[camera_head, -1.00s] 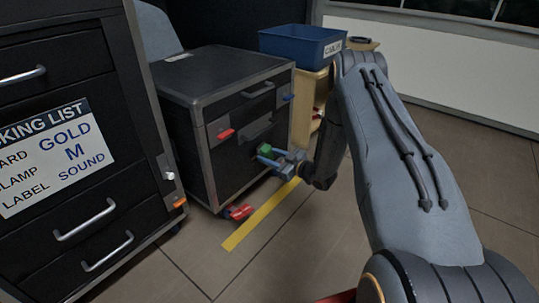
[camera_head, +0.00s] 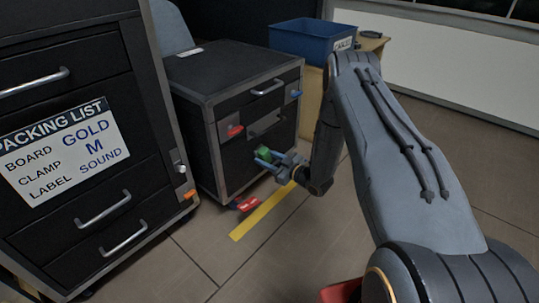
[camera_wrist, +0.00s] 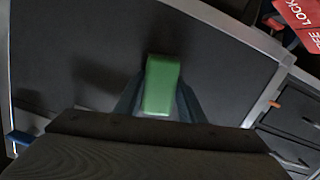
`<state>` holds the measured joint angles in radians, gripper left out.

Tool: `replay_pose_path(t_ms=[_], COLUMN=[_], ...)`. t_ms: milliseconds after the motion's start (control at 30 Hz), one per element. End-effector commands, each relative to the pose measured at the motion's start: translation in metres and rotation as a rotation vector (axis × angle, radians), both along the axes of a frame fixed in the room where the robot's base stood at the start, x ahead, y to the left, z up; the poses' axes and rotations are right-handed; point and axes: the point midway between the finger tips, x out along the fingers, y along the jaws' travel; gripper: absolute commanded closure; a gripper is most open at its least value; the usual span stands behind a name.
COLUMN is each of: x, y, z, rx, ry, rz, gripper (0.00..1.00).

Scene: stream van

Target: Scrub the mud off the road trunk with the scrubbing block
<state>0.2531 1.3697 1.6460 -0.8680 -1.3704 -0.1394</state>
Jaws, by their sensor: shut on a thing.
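The road trunk (camera_head: 226,68) is a black case with grey metal edges, standing in the middle of the head view. Its front carries handles, a red latch and a blue latch. My gripper (camera_head: 268,158) is shut on the green scrubbing block (camera_head: 264,153), in front of the trunk's lower front. In the wrist view the block (camera_wrist: 160,84) sits between the two fingers, before a dark flat panel (camera_wrist: 225,60) with a metal rim. Darker patches show on this panel; I cannot tell mud from shadow. I cannot tell whether the block touches the panel.
A black drawer cabinet (camera_head: 100,190) with a packing list stands close at the left. A blue bin (camera_head: 305,38) sits on a wooden stand behind the trunk. A red tag (camera_head: 248,204) is low by the trunk. A yellow stripe (camera_head: 262,212) marks open floor.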

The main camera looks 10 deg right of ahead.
Motion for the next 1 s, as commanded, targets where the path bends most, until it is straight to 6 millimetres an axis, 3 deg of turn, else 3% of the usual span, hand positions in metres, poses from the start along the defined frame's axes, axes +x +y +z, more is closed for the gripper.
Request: replay_pose_path(t_ms=[367,1000], x=[-0.002,-0.046], y=[0.0,-0.033], z=[0.0,0.001], rx=[0.0,0.001], ry=[0.0,0.0], rz=[0.002,0.0], gripper=[0.91,0.91])
